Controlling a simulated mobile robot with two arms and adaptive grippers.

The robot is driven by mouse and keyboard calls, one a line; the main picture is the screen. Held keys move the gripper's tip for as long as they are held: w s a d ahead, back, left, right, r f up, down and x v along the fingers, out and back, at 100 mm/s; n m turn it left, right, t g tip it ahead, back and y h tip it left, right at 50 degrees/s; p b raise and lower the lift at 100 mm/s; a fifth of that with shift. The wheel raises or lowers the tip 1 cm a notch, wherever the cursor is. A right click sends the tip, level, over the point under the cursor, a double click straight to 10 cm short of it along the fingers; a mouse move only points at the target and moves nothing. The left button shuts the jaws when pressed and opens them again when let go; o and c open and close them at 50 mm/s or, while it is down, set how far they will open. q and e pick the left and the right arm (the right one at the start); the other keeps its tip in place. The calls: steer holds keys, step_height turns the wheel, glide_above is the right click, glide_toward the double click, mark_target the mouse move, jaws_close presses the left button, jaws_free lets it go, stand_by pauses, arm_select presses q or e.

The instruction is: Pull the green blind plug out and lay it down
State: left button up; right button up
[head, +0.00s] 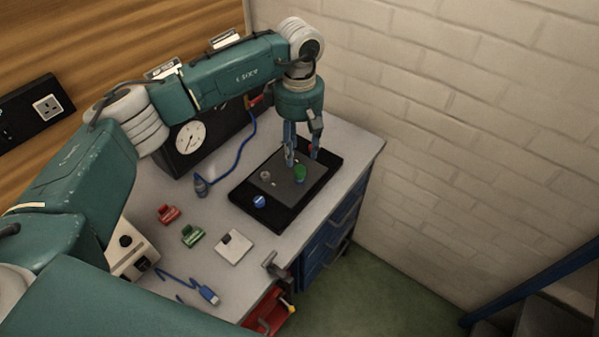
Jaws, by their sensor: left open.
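The green blind plug (300,173) stands on a dark plate in a black tray (239,196) on the grey workbench. My left gripper (302,161) points down from above with its two fingers apart. Its fingertips are just above and around the green plug; I cannot tell whether they touch it. A grey round fitting (265,175) and a blue round cap (259,201) sit on the same plate, left of and below the green plug. A small red part (311,147) shows behind the fingers, partly hidden. My right gripper is not in view.
A black gauge box (190,138) with a blue hose (237,150) stands behind. A red clip (168,214), a green clip (192,236), a white switch plate (234,247) and a blue cable plug (208,295) lie left of the tray. A brick wall rises right of the bench.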

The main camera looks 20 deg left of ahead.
mark_target(300, 168)
arm_select(q)
step_height(300, 168, down, 2)
steer(key=shift+s+d+f+b, duration=0.1)
steer(key=shift+d+f+b, duration=0.05)
steer(key=shift+b, duration=0.35)
step_height(300, 168, down, 5)
steer(key=b, duration=0.4)
steer(key=shift+f, duration=0.1)
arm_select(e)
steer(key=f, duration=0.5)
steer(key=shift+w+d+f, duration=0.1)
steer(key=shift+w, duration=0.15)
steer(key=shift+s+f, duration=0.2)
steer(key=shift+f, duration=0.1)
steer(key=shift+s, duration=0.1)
arm_select(q)
steer(key=shift+b, duration=0.5)
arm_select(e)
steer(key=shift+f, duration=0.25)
arm_select(q)
steer(key=shift+c, duration=0.2)
jaws_close()
